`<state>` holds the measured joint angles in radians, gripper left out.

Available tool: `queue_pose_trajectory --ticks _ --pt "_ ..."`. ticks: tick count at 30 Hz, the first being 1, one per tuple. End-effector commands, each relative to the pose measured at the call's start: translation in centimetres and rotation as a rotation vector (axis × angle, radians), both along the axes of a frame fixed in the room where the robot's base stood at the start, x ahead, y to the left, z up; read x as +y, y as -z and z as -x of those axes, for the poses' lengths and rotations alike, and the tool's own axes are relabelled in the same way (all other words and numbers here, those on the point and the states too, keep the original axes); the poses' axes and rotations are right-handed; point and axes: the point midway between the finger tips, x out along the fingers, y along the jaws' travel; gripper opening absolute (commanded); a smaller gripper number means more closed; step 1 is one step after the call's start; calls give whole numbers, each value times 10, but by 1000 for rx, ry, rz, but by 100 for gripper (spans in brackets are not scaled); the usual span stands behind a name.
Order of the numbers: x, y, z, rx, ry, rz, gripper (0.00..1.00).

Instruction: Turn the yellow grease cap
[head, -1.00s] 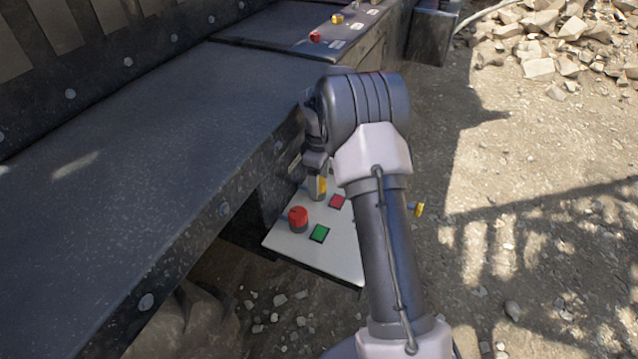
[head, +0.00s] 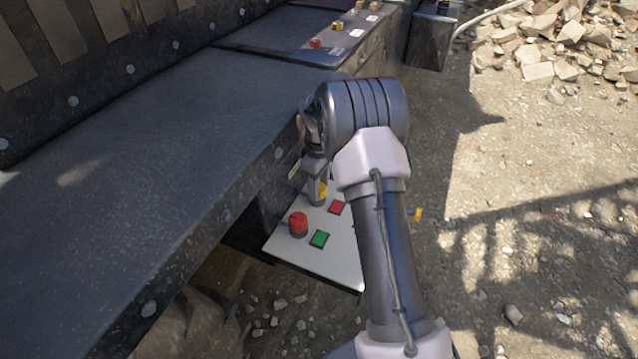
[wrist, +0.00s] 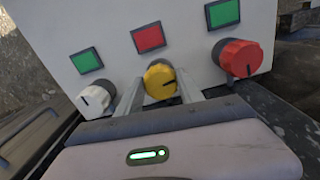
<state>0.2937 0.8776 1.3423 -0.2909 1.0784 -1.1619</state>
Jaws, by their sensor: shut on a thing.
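The yellow grease cap (wrist: 160,80) is a round knob with a dark pointer line, in the middle of a white panel (wrist: 110,22) in the wrist view. My gripper (wrist: 158,92) has a finger on each side of the cap and is shut on it. In the head view a bit of the yellow cap (head: 322,191) shows beside my gripper (head: 317,196); my arm hides the right part of the panel.
A red knob (wrist: 237,58) is right of the cap and a white knob (wrist: 95,98) left of it. A red square (wrist: 148,37) and green squares (wrist: 222,13) sit above them. A long dark metal ledge (head: 150,150) runs along the left. Rubble (head: 560,45) lies at the back right.

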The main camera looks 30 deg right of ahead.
Motion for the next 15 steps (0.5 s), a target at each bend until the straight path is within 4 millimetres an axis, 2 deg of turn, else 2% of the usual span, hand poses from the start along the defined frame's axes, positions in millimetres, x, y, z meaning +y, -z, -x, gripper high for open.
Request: queue_pose_trajectory --ticks 15 --pt "2 -1 1 0 480 0 3"
